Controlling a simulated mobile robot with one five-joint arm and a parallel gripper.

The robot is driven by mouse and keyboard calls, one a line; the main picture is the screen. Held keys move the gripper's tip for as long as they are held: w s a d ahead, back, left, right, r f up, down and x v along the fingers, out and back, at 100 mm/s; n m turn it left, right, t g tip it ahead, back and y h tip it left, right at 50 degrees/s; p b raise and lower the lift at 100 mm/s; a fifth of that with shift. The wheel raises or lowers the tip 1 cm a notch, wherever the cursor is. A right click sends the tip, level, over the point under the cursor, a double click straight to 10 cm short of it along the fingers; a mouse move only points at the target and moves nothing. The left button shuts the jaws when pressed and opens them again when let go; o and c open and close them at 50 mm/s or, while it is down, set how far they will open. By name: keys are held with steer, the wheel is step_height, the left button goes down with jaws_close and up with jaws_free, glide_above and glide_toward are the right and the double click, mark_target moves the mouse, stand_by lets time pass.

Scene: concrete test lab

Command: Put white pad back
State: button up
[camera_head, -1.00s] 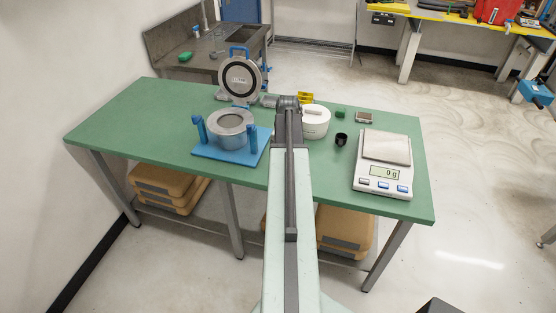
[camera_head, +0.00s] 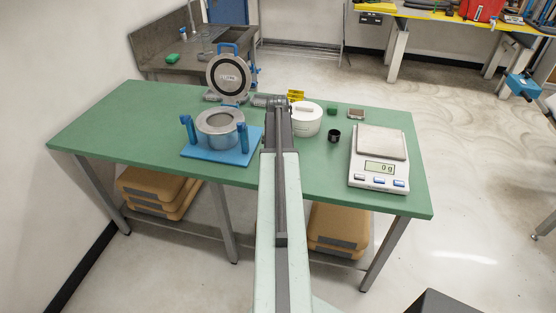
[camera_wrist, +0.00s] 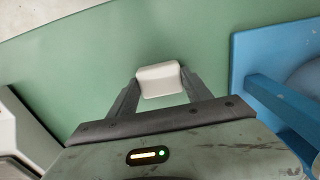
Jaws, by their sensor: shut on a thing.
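My gripper (camera_wrist: 160,84) is shut on a small white pad (camera_wrist: 160,72), a rounded block held between its two fingertips over the green tabletop (camera_wrist: 100,60). In the head view my arm's far end hides the gripper and the held pad. Just right of the arm there, a round white container (camera_head: 306,120) stands on the green table (camera_head: 100,125). Whether the pad touches the tabletop cannot be told.
A blue fixture (camera_head: 240,155) with a metal ring and a round disc device (camera_head: 230,75) are left of the arm. A black cup (camera_head: 334,136) and a scale (camera_head: 380,145) reading 0 g are right. The table's left part is clear.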

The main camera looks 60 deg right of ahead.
steer(key=o, duration=1.2)
steer(key=shift+f, duration=0.1)
step_height(320, 180, up, 12)
steer(key=p, duration=1.2)
steer(key=shift+r, duration=0.2)
